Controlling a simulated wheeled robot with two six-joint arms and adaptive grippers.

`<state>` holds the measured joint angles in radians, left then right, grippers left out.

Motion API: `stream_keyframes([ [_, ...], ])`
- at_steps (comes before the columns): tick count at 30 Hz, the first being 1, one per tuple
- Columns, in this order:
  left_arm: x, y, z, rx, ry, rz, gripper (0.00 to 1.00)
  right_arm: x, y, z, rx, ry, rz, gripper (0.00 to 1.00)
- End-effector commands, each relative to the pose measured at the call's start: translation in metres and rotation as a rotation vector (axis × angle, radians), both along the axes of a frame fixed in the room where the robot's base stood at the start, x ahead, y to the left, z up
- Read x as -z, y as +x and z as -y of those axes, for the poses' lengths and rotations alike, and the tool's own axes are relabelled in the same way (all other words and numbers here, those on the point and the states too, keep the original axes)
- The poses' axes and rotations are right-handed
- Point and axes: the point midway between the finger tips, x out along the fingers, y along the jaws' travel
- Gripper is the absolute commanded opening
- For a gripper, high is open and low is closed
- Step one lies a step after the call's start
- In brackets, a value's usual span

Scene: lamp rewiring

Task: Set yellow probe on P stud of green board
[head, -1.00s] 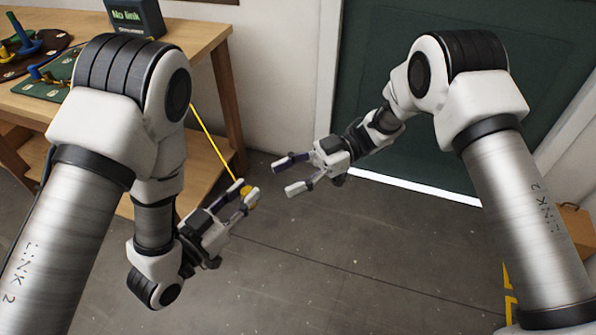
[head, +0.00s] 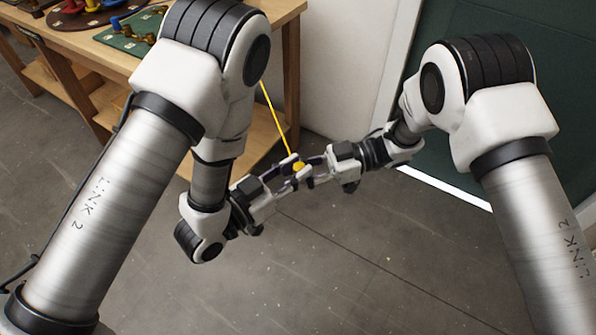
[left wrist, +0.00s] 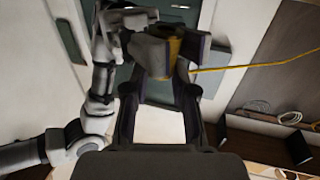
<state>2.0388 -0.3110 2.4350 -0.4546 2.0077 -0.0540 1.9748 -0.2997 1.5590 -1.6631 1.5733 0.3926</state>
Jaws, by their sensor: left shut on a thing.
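The yellow probe (head: 298,166) is held between the fingertips of my left gripper (head: 292,168), above the floor. A yellow lead runs up from it and passes behind my left arm. In the left wrist view, the probe (left wrist: 174,47) shows between the dark fingertips. My right gripper (head: 312,170) has its fingertips right at the probe, close against the left fingertips; the overlap hides whether they grip it. The green board (head: 122,43) lies on the bench at the upper left, partly hidden by my left arm. It bears brass and blue posts; the P mark is not readable.
The wooden bench (head: 292,14) stands at the upper left with a lower shelf. A round brown board (head: 88,18) with coloured posts lies beside the green board. A dark green door (head: 480,25) is at the right. Grey floor (head: 330,270) lies open below the grippers.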

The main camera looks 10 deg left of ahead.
Motion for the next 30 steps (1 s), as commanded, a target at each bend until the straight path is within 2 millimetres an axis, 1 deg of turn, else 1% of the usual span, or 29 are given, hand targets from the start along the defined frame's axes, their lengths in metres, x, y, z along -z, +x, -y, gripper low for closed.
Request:
stream_keyframes([
  [2,0.001,-0.003,0.002,0.010,-0.001,-0.008,0.00,-0.001,0.004,-0.001,0.009,0.002,0.007,0.00],
  [3,0.001,-0.003,0.002,0.011,-0.001,-0.008,0.33,-0.001,0.004,-0.001,0.010,0.001,0.008,0.00],
  [5,0.002,-0.003,0.002,0.012,-0.001,-0.010,0.54,-0.002,0.004,-0.001,0.011,0.002,0.009,0.00],
  [13,0.001,-0.002,0.001,0.008,-0.001,-0.007,0.55,-0.001,0.003,0.000,0.008,0.001,0.006,0.00],
  [16,-0.004,0.003,-0.004,-0.012,-0.012,-0.010,0.55,-0.001,0.003,0.000,0.007,0.001,0.006,0.00],
  [17,-0.008,0.006,-0.008,-0.026,-0.022,-0.014,0.55,-0.001,0.003,0.000,0.007,0.001,0.005,0.00],
  [20,-0.025,0.021,-0.031,-0.103,-0.079,-0.039,0.55,-0.001,0.003,0.000,0.007,0.001,0.005,0.00],
  [21,-0.033,0.029,-0.044,-0.149,-0.111,-0.062,0.55,-0.001,0.003,0.000,0.007,0.001,0.005,0.00],
  [22,-0.031,0.035,-0.057,-0.196,-0.126,-0.101,0.55,-0.001,0.003,0.000,0.007,0.001,0.005,0.00],
  [23,-0.014,0.035,-0.065,-0.229,-0.107,-0.163,0.55,0.000,0.003,0.000,0.007,0.001,0.005,0.00],
  [24,0.009,0.033,-0.071,-0.259,-0.068,-0.234,0.55,0.000,0.003,0.000,0.006,0.001,0.005,0.00],
  [26,0.041,0.027,-0.081,-0.300,-0.008,-0.333,0.55,-0.001,0.003,0.000,0.006,0.001,0.005,0.00],
  [27,0.062,0.021,-0.089,-0.328,0.031,-0.402,0.55,-0.001,0.003,0.000,0.006,0.001,0.005,0.00],
  [29,0.094,0.009,-0.101,-0.368,0.091,-0.511,0.55,-0.001,0.003,0.000,0.006,0.001,0.005,0.00],
  [30,0.116,-0.002,-0.110,-0.393,0.131,-0.587,0.55,-0.001,0.003,0.000,0.006,0.001,0.005,0.00],
])
